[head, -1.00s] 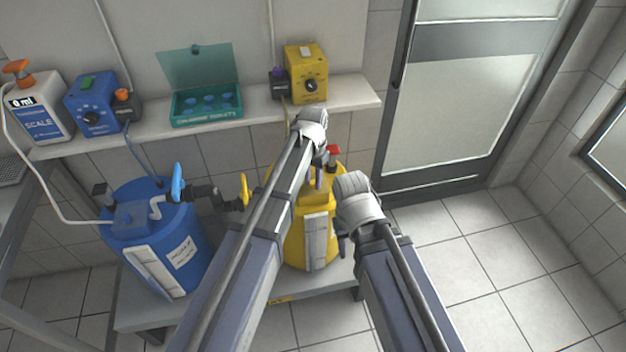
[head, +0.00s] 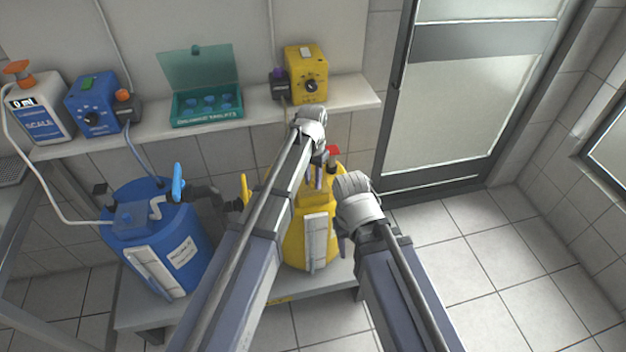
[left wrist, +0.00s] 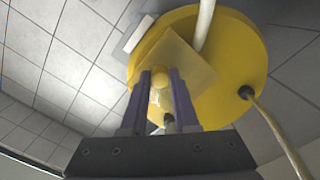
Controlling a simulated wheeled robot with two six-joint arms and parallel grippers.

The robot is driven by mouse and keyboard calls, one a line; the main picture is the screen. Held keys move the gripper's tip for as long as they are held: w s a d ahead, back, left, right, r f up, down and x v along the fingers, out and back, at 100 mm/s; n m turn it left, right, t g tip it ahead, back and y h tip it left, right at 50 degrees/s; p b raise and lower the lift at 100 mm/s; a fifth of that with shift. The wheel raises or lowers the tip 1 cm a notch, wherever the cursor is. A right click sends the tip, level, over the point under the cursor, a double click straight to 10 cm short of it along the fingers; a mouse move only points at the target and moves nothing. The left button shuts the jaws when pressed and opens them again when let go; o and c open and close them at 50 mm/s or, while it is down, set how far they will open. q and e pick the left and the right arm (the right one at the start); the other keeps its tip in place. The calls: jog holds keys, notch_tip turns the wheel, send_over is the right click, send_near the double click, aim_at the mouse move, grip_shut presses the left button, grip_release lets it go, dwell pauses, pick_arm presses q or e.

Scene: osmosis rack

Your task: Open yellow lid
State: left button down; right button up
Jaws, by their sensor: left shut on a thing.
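The yellow tank (head: 297,245) stands on a low shelf, partly behind my left arm in the head view. In the left wrist view its round top (left wrist: 238,60) carries a paler square yellow lid (left wrist: 185,62) with a small round yellow knob (left wrist: 161,76). My left gripper (head: 318,178) is at the tank's top. Its two purple fingers (left wrist: 160,90) are shut on the lid's knob. I cannot tell whether the lid is tilted up from the top. My right gripper (head: 343,242) is beside the tank's right side, its fingers mostly hidden by my own wrist.
A blue tank (head: 185,245) with a blue-handled valve (head: 178,182) stands to the left. A red cap (head: 333,151) is near the lid. The wall shelf (head: 262,110) above holds a teal box (head: 207,105) and a yellow pump (head: 306,75). Floor at the right is clear.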

aim_at(313, 180)
pick_arm(q)
jog(key=shift+w+a+r+g+h+p, duration=0.15)
jog(key=shift+w+r+g+h+p, duration=0.2)
jog(key=shift+w+r+g, duration=0.55)
jog(key=shift+w+a+r+g+h, duration=0.15)
jog(key=shift+w+g, duration=0.1)
jog(key=shift+g, duration=0.3)
jog(key=shift+w+r+g+h, duration=0.15)
jog(key=shift+w+g, duration=0.1)
jog(key=shift+g, duration=0.3)
jog(key=shift+a+r+g+b, duration=0.1)
jog(key=shift+r+g+b, duration=0.2)
jog(key=shift+g, duration=0.1)
jog(key=c, duration=0.7)
grip_release()
jog(key=shift+o, duration=0.2)
jog(key=p+v, duration=0.7)
jog(key=shift+w+a+r, duration=0.15)
jog(key=shift+r, duration=0.2)
